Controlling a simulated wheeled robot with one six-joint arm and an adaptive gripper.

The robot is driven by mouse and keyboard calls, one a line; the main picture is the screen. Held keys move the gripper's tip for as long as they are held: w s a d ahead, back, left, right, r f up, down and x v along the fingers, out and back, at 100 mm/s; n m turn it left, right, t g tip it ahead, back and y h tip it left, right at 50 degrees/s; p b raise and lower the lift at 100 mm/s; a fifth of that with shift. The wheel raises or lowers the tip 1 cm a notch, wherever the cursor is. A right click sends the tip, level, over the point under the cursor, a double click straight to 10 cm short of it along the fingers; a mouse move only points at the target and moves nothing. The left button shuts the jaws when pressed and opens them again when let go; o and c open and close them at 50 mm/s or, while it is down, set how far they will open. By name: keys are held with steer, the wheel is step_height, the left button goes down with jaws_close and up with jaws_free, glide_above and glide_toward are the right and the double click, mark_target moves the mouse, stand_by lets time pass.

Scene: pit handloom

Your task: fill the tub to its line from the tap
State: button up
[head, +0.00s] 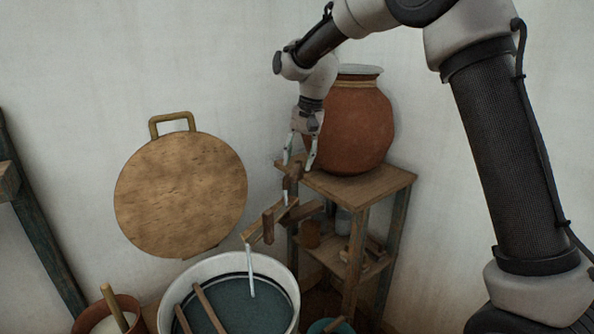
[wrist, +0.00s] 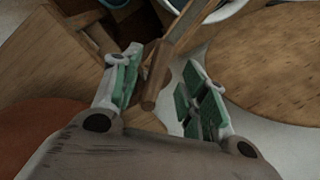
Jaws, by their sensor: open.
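The white-rimmed tub (head: 206,267) stands at the bottom of the head view, its near side cut off. It holds dark blue-grey water (head: 236,301); a dark line (head: 221,277) runs round the inner wall, just above the water at the far side. The wooden tap (head: 291,186) sits at the shelf edge by the clay pot (head: 352,125). Water runs from it onto a wooden trough (head: 270,225), and a thin stream (head: 250,270) falls into the tub. My gripper (head: 301,158) is open above the tap. In the wrist view, the tap's wooden handle (wrist: 151,92) shows between my open fingers (wrist: 160,88).
The wooden shelf stand (head: 395,182) carries the pot, with small items on its lower shelf. A round wooden lid (head: 180,195) leans on the wall. Sticks (head: 207,308) lie across the tub. A brown pot (head: 125,304) stands left, a teal bowl (head: 322,326) right.

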mark_target(295, 172)
steer(key=shift+w+a+f, duration=0.1)
steer(key=shift+a+f, duration=0.15)
steer(key=shift+f, duration=0.85)
steer(key=shift+a+f, duration=0.2)
steer(key=shift+f, duration=0.85)
jaws_close()
